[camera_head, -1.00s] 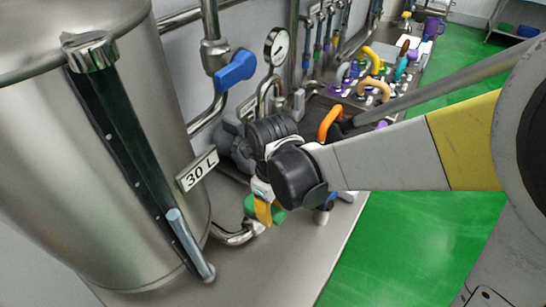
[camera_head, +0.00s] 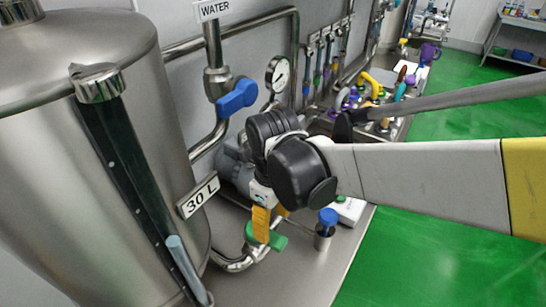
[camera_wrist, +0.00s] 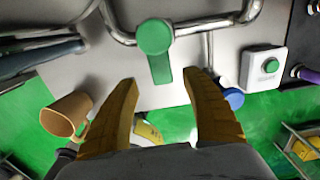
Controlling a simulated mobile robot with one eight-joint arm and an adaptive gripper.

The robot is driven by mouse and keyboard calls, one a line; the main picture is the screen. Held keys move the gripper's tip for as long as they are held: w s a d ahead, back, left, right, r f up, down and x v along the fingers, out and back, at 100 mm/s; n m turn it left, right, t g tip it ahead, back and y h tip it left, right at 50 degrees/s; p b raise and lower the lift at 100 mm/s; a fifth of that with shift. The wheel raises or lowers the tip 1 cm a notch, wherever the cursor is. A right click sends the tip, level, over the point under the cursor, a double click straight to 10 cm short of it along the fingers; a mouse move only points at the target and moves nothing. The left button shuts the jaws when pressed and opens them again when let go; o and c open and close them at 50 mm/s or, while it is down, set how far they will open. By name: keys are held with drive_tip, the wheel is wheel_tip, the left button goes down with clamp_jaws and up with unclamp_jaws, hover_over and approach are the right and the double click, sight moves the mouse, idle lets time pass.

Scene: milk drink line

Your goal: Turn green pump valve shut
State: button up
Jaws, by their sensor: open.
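The green pump valve (camera_head: 277,241) sits on the steel pipe low beside the tank, partly hidden behind my gripper's fingers in the head view. In the wrist view its round green cap (camera_wrist: 154,36) is at top centre, with a flat green lever pointing down toward the space between my fingers. My gripper (camera_wrist: 160,82) is open, its two yellow-orange fingers on either side of the lever's lower end and apart from it. In the head view my gripper (camera_head: 268,224) points down at the valve. Whether a finger touches the valve cannot be told there.
The steel tank (camera_head: 105,170) with a 30 L label stands left. A blue-handled valve (camera_head: 237,97) and gauge (camera_head: 278,74) are above. A blue-topped fitting (camera_head: 327,217) and a white box with a green button (camera_wrist: 262,67) are close by. An orange mug (camera_wrist: 66,115) shows in the wrist view.

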sight(273, 238)
wheel_tip(273, 238, up, 5)
drive_tip(key=shift+r, duration=0.15)
idle(0.4)
drive_tip(key=s+d+n+t+b, duration=0.1)
drive_tip(key=s+d+n+t, duration=0.1)
drive_tip(key=d+n, duration=0.7)
drive_tip(key=s+d+n+t+b, duration=0.1)
drive_tip(key=d+n+t, duration=0.4)
drive_tip(key=d+n, duration=0.5)
drive_tip(key=n, duration=0.5)
drive_tip(key=shift+s+f+n, duration=0.25)
drive_tip(key=shift+s+n, duration=0.15)
